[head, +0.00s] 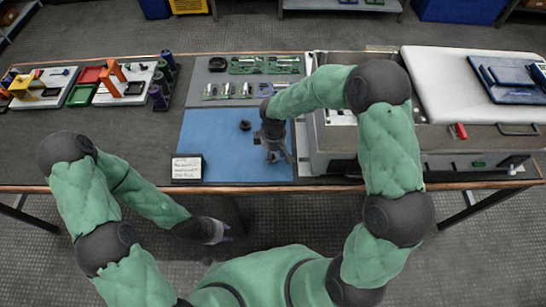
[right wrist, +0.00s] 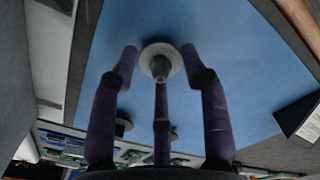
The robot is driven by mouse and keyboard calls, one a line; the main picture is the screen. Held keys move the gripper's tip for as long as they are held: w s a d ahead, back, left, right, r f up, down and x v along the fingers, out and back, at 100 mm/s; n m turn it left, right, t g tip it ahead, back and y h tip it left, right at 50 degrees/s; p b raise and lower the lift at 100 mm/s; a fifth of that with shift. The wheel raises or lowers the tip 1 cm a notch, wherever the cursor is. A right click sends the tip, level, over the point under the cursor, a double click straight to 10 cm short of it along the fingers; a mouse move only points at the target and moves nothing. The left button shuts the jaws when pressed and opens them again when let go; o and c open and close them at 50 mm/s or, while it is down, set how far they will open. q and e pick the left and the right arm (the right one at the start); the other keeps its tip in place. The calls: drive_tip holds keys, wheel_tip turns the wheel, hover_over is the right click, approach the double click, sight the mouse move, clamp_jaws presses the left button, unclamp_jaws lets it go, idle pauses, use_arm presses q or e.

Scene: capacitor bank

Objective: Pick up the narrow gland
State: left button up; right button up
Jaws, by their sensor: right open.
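In the right wrist view a grey gland (right wrist: 160,63) with a round flange and a narrower stem stands on the blue mat, between the fingertips of my right gripper (right wrist: 160,60). The fingers are spread around it with gaps; none is clearly touching it. In the head view my right gripper (head: 278,155) points down over the mat and hides this gland. A second, dark gland-like piece (head: 245,125) stands on the mat to its left. I cannot tell for sure which one is the narrow gland. My left gripper (head: 216,231) hangs low in front of the table, its fingers unclear.
The blue mat (head: 212,135) has free room on its left. A grey metal housing (head: 335,140) stands close on the right. Dark cylinders (head: 160,92) stand farther left.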

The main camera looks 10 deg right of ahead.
sight(273, 155)
clamp_jaws()
drive_tip(key=shift+r+p, duration=0.3)
drive_tip(key=shift+r, duration=0.2)
drive_tip(key=r, duration=0.1)
drive_tip(key=r+p, duration=0.1)
drive_tip(key=r, duration=0.1)
drive_tip(key=shift+s+r+p, duration=0.2)
drive_tip(key=shift+s+p, duration=0.1)
drive_tip(key=shift+p, duration=0.1)
drive_tip(key=s+a+r+p, duration=0.3)
drive_tip(key=s+r, duration=0.5)
drive_tip(key=s, duration=0.5)
drive_tip(key=shift+a+r+p, duration=0.3)
drive_tip(key=shift+r+p, duration=0.05)
drive_tip(key=shift+p, duration=0.15)
